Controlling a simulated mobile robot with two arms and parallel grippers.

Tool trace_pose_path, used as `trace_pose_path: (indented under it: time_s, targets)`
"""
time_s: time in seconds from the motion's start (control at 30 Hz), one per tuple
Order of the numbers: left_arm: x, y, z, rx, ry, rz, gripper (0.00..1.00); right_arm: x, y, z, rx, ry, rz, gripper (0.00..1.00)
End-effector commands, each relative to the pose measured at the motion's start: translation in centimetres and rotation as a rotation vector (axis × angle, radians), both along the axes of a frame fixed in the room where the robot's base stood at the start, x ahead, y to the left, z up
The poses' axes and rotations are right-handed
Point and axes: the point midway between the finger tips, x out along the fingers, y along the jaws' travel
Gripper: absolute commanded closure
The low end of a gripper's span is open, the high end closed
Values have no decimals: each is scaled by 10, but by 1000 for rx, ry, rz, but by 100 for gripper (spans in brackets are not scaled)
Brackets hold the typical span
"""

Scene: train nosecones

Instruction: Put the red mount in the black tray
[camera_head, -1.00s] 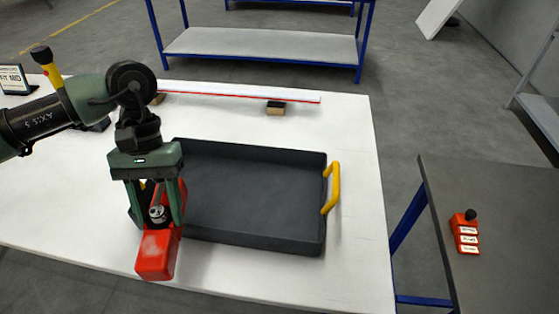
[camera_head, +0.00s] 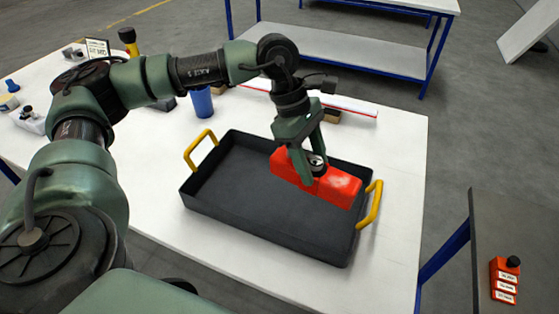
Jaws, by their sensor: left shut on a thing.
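The red mount (camera_head: 338,187) is a long red block with a round metal fitting on top. My left gripper (camera_head: 310,174) is shut on it around the fitting. The mount is over the right half of the black tray (camera_head: 240,205), inside its outline in the picture; I cannot tell whether it touches the tray floor. The tray has a yellow handle at each end and is otherwise empty. My right gripper is not in view.
The tray stands on a white table (camera_head: 405,150). Behind it lie a long white, red-edged strip (camera_head: 350,106) and a blue cup (camera_head: 202,102). A red labelled object (camera_head: 504,280) stands on a separate dark table at the right.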

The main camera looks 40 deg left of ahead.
Motion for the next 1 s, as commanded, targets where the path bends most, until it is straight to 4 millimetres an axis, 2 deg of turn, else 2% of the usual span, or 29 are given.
trace_pose_path:
  time_s: [0.1, 0.77, 1.0]
  targets:
    - [6, 5, 8, -1, -5, 259, 100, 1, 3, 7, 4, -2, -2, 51]
    - [40, 30, 36, -3, -5, 1591, 100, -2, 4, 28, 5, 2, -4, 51]
    - [53, 43, 50, -3, -3, 2182, 100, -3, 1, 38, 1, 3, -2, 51]
